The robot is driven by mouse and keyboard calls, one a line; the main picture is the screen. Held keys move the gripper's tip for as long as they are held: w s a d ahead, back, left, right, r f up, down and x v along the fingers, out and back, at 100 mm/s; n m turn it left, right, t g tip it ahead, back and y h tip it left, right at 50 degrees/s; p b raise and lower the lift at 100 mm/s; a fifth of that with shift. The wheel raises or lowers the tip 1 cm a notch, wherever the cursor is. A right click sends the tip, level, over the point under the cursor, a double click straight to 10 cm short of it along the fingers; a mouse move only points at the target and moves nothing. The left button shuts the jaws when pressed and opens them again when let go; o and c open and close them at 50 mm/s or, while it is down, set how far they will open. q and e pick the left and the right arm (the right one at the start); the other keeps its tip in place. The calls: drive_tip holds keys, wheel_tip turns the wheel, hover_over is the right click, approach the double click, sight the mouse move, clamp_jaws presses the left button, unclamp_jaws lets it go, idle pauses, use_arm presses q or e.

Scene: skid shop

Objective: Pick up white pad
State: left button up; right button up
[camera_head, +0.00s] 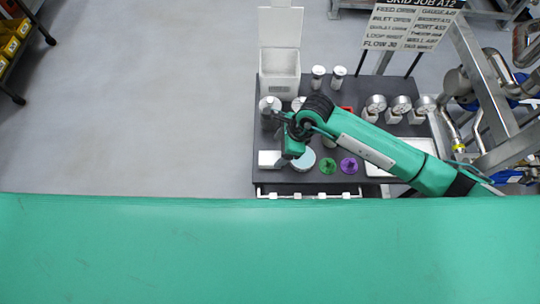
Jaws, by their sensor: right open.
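A small white rectangular pad (268,159) lies at the front left corner of the dark cart top (262,182). My right gripper (281,119) is above the left part of the cart, higher in the picture than the pad and apart from it. It is open, with nothing seen between its fingers; they are small and dark against the cart. A teal part of my right arm hangs just right of the pad. My left gripper does not show.
A pale blue round dish (304,159), a green knob (328,166) and a purple knob (349,165) stand right of the pad. Several gauges (401,105) and a white tray (408,146) lie further right. A white open bin (279,70) stands behind. Pipework (490,80) borders the right.

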sight(271, 157)
drive_tip(key=shift+a+f, duration=0.25)
drive_tip(key=shift+f, duration=0.3)
drive_tip(key=p+x, duration=0.3)
drive_tip(key=x, duration=0.1)
drive_tip(key=shift+f, duration=0.1)
drive_tip(key=shift+a+f, duration=0.15)
drive_tip(key=shift+f, duration=0.4)
drive_tip(key=c, duration=1.1)
drive_tip(key=shift+o, duration=0.2)
drive_tip(key=shift+w+r, duration=0.1)
drive_tip(key=shift+r, duration=0.1)
wheel_tip(271, 157, up, 20)
drive_tip(key=b, duration=0.6)
drive_tip(key=shift+f, duration=0.15)
